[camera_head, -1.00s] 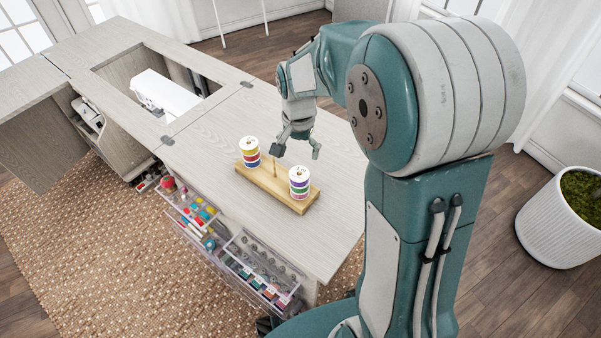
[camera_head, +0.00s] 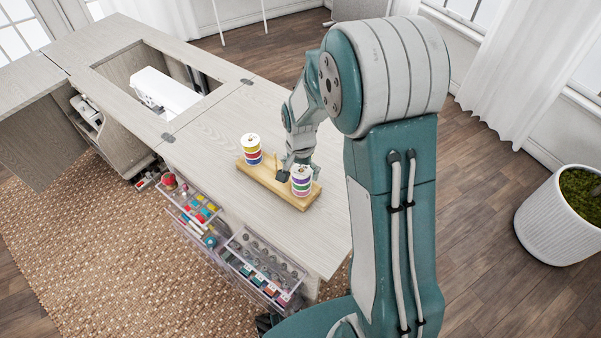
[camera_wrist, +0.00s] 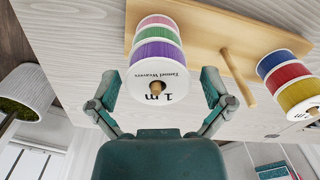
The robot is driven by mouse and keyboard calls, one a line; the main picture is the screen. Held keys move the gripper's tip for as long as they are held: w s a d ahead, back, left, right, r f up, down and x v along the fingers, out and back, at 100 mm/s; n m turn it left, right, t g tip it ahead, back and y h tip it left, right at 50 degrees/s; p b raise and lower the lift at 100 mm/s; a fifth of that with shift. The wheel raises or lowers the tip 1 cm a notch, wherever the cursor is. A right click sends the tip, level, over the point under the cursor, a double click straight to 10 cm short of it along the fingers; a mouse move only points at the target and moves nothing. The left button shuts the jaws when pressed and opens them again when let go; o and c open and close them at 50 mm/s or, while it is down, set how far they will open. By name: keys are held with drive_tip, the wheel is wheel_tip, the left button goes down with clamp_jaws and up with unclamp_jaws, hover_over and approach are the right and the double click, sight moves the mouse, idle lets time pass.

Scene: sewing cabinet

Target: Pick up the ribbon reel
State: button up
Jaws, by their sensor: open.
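Two ribbon reels stand on pegs of a wooden stand (camera_head: 262,179). The near reel (camera_head: 301,186) has purple and green bands and a white top. The far reel (camera_head: 251,150) has yellow, red and blue bands. My gripper (camera_head: 300,170) is open at the near reel, one finger to its left and one just behind it. In the wrist view the purple-green reel (camera_wrist: 157,62) lies between and just ahead of the open fingers, with its labelled end facing me. I cannot tell whether the fingers touch it. The other reel (camera_wrist: 290,85) is off to the right.
A bare wooden peg (camera_wrist: 238,76) stands between the two reels. A white sewing machine (camera_head: 165,92) sits in the cabinet opening. Clear drawers (camera_head: 262,262) with sewing supplies stick out at the cabinet front. The tabletop (camera_head: 215,125) around the stand is mostly clear.

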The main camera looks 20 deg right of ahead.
drive_tip(key=c, duration=0.8)
drive_tip(key=shift+c, duration=0.3)
drive_tip(key=shift+d, duration=0.1)
drive_tip(key=shift+r, duration=0.1)
drive_tip(key=shift+r, duration=0.2)
drive_tip(key=r, duration=0.3)
drive_tip(key=shift+s+r, duration=0.15)
drive_tip(key=shift+s, duration=0.1)
drive_tip(key=s+a+r, duration=0.2)
drive_tip(key=s+r, duration=0.7)
drive_tip(key=s, duration=0.4)
drive_tip(key=shift+s+a, duration=0.15)
drive_tip(key=shift+s, duration=0.1)
drive_tip(key=shift+r, duration=0.1)
